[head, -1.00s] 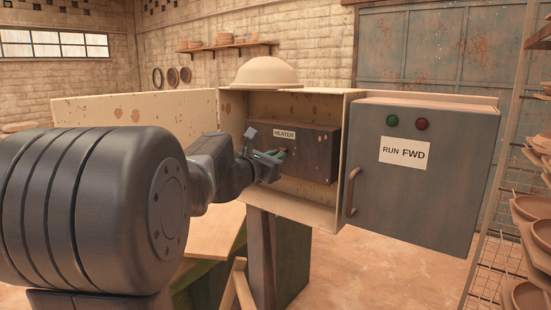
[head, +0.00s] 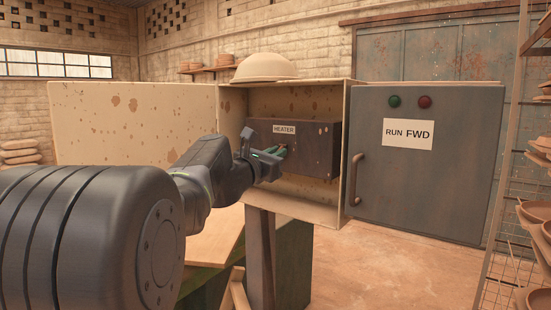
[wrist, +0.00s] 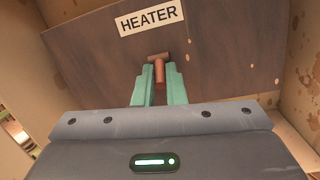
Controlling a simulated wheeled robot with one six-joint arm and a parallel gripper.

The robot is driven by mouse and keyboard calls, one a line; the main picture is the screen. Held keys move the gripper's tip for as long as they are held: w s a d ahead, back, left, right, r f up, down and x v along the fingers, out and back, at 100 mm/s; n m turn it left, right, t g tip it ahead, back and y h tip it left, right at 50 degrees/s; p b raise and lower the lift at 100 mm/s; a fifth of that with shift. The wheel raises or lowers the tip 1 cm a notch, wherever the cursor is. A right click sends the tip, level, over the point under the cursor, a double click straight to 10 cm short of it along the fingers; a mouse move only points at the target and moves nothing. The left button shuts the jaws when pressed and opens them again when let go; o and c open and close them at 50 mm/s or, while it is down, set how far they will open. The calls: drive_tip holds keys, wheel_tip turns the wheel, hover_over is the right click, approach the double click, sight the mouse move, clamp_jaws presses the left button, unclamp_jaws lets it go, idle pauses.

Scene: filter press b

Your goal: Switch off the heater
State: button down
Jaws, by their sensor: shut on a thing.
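The heater switch box (head: 317,150) is a dark panel labelled HEATER (head: 284,129), set inside an open beige cabinet (head: 257,199). In the wrist view the HEATER label (wrist: 150,17) sits above a small orange-brown switch lever (wrist: 159,75) on the panel. My gripper (head: 283,150) is at the front of the box, below the label. In the wrist view its green fingers (wrist: 159,80) stand on either side of the lever and are shut on it. The lever's lower part and its exact setting cannot be told.
An open beige door (head: 130,125) stands at left. A grey door (head: 425,190) with a handle (head: 355,182), green and red lamps and a RUN FWD label stands at right. A bowl (head: 264,68) sits on the cabinet. A rack of pots (head: 535,215) is at far right.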

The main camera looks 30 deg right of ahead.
drive_tip(key=c, duration=1.5)
unclamp_jaws()
drive_tip(key=b+v, duration=0.3)
drive_tip(key=v, duration=1.1)
drive_tip(key=shift+d, duration=0.1)
drive_tip(key=p+x, duration=0.3)
drive_tip(key=x, duration=1.1)
drive_tip(key=shift+p, duration=0.35)
